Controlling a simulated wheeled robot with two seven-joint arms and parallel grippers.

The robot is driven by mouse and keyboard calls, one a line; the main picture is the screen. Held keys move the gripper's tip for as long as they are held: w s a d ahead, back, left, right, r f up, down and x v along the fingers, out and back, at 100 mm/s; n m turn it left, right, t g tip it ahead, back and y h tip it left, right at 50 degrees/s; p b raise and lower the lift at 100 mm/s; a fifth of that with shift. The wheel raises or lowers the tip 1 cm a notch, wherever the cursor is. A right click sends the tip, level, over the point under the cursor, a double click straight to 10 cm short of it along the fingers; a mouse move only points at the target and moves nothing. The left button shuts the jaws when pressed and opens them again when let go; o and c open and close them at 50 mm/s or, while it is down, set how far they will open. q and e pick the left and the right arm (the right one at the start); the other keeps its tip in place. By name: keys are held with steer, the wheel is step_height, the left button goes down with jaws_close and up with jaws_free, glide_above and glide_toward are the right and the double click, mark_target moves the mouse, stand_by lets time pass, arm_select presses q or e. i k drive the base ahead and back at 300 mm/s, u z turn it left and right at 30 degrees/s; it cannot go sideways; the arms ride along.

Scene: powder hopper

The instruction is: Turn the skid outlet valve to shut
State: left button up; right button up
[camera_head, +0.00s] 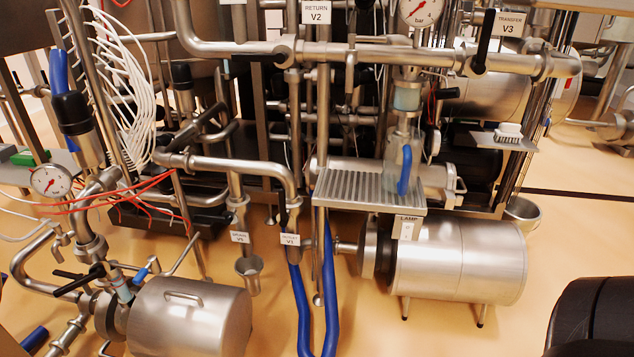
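No label that I can read says skid outlet, so I cannot tell which valve it is. A black lever (484,42) stands nearly upright across the upper pipe, beside the TRANSFER V3 tag (509,24). Another black lever (80,281) lies slanted at the lower left, by the pump (190,318). A blue handle (405,170) hangs down below a sight glass at the centre right. The RETURN V2 tag (317,12) is at the top, and a V1 tag (290,240) hangs at the centre.
A grated metal shelf (369,187) juts out above a steel motor (460,261) with the LAMP tag. Blue hoses (330,290) run down to the floor at the centre. Red and white cables hang at the left. Open tan floor (400,335) lies in front.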

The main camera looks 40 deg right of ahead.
mark_target(283, 222)
steer(key=z, duration=1)
steer(key=i, duration=0.9)
steer(key=z, duration=1)
